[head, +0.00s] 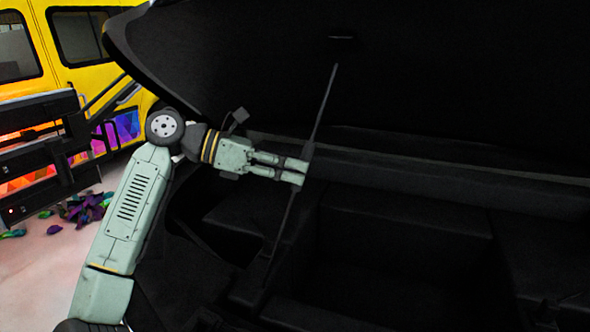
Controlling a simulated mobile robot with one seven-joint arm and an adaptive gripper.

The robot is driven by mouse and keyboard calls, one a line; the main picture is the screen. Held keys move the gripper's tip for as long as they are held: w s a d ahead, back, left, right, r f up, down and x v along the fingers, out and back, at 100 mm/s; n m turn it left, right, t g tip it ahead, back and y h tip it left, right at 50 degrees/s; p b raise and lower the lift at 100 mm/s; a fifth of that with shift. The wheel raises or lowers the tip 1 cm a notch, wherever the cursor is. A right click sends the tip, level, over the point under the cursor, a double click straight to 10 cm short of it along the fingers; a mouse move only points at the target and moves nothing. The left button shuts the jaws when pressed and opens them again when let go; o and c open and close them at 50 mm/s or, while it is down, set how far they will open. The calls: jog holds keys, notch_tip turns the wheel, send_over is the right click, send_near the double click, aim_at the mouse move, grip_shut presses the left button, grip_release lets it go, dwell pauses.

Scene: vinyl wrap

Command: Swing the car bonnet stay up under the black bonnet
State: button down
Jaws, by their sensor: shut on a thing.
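The black bonnet (430,70) is raised and fills the upper part of the head view, with its underside showing. The stay (322,105) is a thin dark rod. It leans slightly right as it rises from the dark engine bay (400,235). Its top end is near a small dark slot (342,37) on the bonnet's underside; a small gap seems to show between them, though depth is hard to judge. My gripper (302,172) reaches in from the left and is shut on the stay around its middle. The stay's lower end is hard to make out in the dark.
A yellow vehicle (95,50) stands behind at the left. A dark rack or cart (40,150) is in front of it. Purple and green scraps (88,207) lie on the pale floor (50,270). The bonnet's left edge hangs close above my arm.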

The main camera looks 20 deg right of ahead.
jog(key=shift+w+a+r, duration=0.1)
jog(key=shift+w+a, duration=0.05)
jog(key=c, duration=1.7)
grip_release()
jog(key=shift+a, duration=0.1)
jog(key=shift+o, duration=1.1)
jog(key=v, duration=1.2)
